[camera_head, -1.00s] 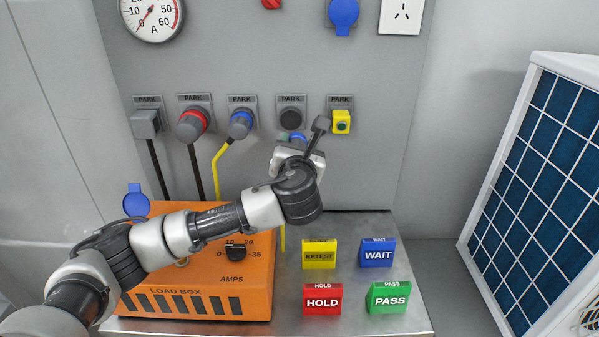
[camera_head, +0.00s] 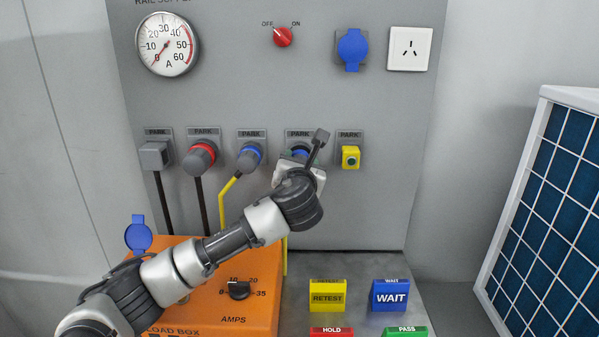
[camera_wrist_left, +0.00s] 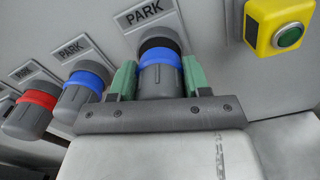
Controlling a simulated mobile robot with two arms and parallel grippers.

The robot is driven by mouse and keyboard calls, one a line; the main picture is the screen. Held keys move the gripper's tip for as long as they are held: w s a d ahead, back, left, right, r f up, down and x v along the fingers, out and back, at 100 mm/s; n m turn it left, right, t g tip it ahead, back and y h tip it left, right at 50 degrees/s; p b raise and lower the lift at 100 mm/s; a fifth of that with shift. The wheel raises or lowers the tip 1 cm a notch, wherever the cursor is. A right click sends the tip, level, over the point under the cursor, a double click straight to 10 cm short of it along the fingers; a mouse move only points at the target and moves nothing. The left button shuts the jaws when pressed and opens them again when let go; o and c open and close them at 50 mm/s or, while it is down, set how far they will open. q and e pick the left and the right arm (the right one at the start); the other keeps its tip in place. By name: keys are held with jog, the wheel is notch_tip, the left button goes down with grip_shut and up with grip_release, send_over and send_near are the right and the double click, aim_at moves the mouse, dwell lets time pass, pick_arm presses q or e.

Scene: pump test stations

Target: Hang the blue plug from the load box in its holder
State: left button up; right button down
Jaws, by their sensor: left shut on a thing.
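My left gripper (camera_wrist_left: 158,85) is shut on a blue-ringed grey plug (camera_wrist_left: 160,72), with a green finger pad on each side of it. In the left wrist view the plug's front end is at the dark round opening of a holder (camera_wrist_left: 152,40) labelled PARK, lined up with it; I cannot tell how deep it sits. In the head view the plug's blue ring (camera_head: 301,152) shows just above my wrist at the fourth PARK holder (camera_head: 299,133); the rest is hidden. The orange load box (camera_head: 222,275) stands below. My right gripper is not in view.
Another blue plug (camera_head: 250,154) with a yellow cable, a red plug (camera_head: 202,156) and a grey plug (camera_head: 155,155) hang to the left. A yellow box with a green button (camera_head: 350,157) is close on the right. RETEST (camera_head: 327,296) and WAIT (camera_head: 389,296) blocks stand below.

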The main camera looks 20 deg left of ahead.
pick_arm(q)
jog(key=shift+w, duration=0.2)
jog(key=shift+r+p, duration=0.25)
jog(key=shift+p, duration=0.5)
dwell(0.9)
jog(key=shift+w+a+p, duration=0.1)
jog(key=shift+w+p, duration=0.15)
jog(key=shift+p, duration=1.3)
dwell(1.4)
jog(key=shift+w, duration=0.2)
dwell(0.5)
dwell(0.3)
jog(key=o, duration=1.3)
jog(key=shift+f, duration=0.1)
